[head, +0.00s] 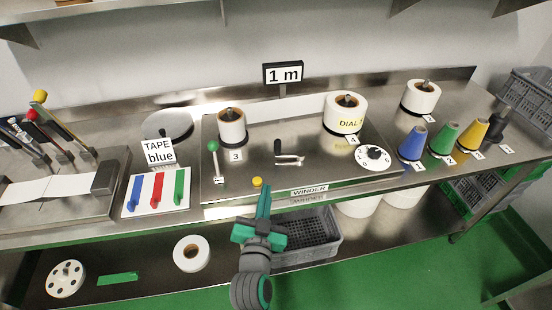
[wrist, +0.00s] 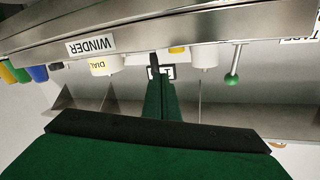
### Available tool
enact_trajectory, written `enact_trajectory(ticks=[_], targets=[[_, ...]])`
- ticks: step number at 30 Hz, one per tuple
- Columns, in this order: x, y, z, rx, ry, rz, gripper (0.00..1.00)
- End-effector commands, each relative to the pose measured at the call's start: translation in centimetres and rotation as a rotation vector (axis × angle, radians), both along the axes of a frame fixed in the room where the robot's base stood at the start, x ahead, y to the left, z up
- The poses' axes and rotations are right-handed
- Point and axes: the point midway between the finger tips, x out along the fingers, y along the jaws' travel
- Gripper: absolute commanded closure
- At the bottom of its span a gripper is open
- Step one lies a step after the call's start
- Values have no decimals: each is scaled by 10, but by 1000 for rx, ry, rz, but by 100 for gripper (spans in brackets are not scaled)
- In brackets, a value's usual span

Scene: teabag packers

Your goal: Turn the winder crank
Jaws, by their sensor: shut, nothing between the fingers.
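The winder (head: 240,185) is a flat metal unit on the bench. Its crank (head: 289,160) is a small metal arm with an upright black handle (head: 277,148), near the unit's middle. In the wrist view, which is upside down, a dark upright piece (wrist: 155,62) beyond my fingertips looks like that handle. My gripper (head: 265,190) is shut and empty at the winder's front edge, in front of and apart from the crank. Its green fingers (wrist: 160,92) lie together in the wrist view.
A green-knobbed lever (head: 213,147) and a yellow button (head: 257,181) are left of the crank; a white dial (head: 373,157) is right. Spools (head: 231,128) (head: 344,113) stand behind. A "1 m" sign (head: 283,75) rises at the back. A grey crate (head: 310,250) sits below.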

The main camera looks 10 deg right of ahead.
Motion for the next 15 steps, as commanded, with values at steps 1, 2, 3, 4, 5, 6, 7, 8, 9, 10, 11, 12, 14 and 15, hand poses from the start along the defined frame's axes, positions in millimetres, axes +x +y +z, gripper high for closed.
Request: enact_trajectory(ticks=[1, 2, 3, 4, 5, 6, 7, 8, 9, 10, 11, 12, 14, 15], targets=[[-2, 1, 2, -86, 8, -15, 100], [-3, -1, 4, -131, 13, -26, 100], [-5, -2, 5, -182, 18, -38, 100], [-5, -2, 6, -214, 21, -45, 100], [-6, -3, 7, -239, 23, -51, 100], [-7, -3, 8, -263, 26, -57, 100], [-6, -4, 9, -276, 27, -61, 100], [-6, -5, 9, -286, 28, -64, 100], [-5, -6, 10, -293, 28, -66, 100], [-3, -7, 10, -295, 29, -67, 100], [0, -7, 10, -295, 29, -68, 100], [4, -9, 10, -293, 29, -68, 100], [11, -11, 10, -291, 29, -69, 100], [17, -13, 10, -291, 28, -70, 100]])
